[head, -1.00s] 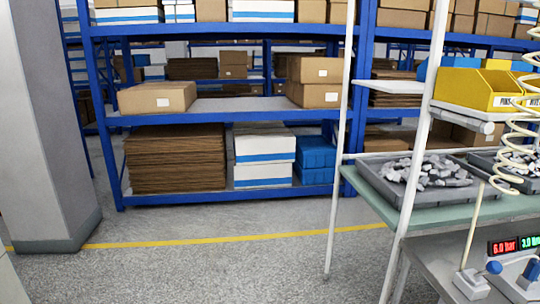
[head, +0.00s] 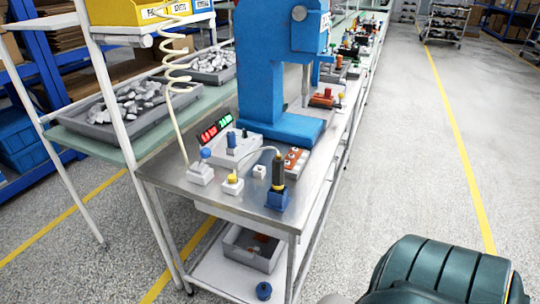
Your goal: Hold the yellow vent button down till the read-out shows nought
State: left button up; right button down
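The yellow button (head: 233,177) sits on a small white box near the front edge of the metal bench. The read-out has a red display (head: 209,133) and a green display (head: 225,121) behind the boxes; their figures are too small to read surely. A white box with a blue knob (head: 205,154) stands left of the button, and a white unit with a blue top (head: 232,139) stands behind. Neither gripper is in view.
The metal bench (head: 185,182) also bears a big blue press (head: 270,80), an orange-buttoned box (head: 295,160) and a black-and-yellow tool in a blue holder (head: 277,195). A grey bin (head: 252,250) sits on the lower shelf. The floor at right (head: 400,170) is clear.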

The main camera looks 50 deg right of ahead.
aim_at(232, 178)
jog(key=z, duration=1.15)
